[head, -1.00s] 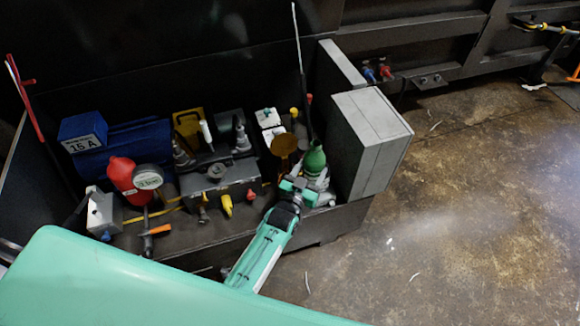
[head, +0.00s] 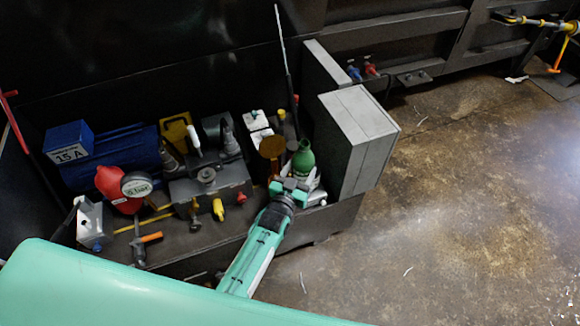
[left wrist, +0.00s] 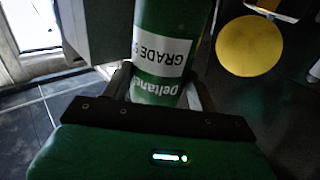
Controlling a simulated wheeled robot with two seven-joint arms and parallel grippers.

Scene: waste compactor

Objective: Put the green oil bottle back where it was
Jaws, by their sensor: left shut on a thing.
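The green oil bottle (head: 303,159) stands near the right end of the dark shelf, beside the grey box. In the left wrist view the bottle (left wrist: 172,70) shows large, with a white label that reads "GRADE" and lettering below it. My left gripper (head: 290,190) is at the bottle, its lower part hidden behind the gripper in the head view. In the left wrist view my left gripper (left wrist: 160,85) has one finger on each side of the bottle and is shut on it. I cannot tell whether the bottle's base touches the shelf. My right gripper is not in view.
A grey box (head: 352,125) stands close to the right of the bottle. An amber disc (head: 271,147) and white containers (head: 257,128) are close to its left. A dark machine block (head: 210,185), red gauge unit (head: 112,182) and blue case (head: 68,142) crowd the shelf farther left.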

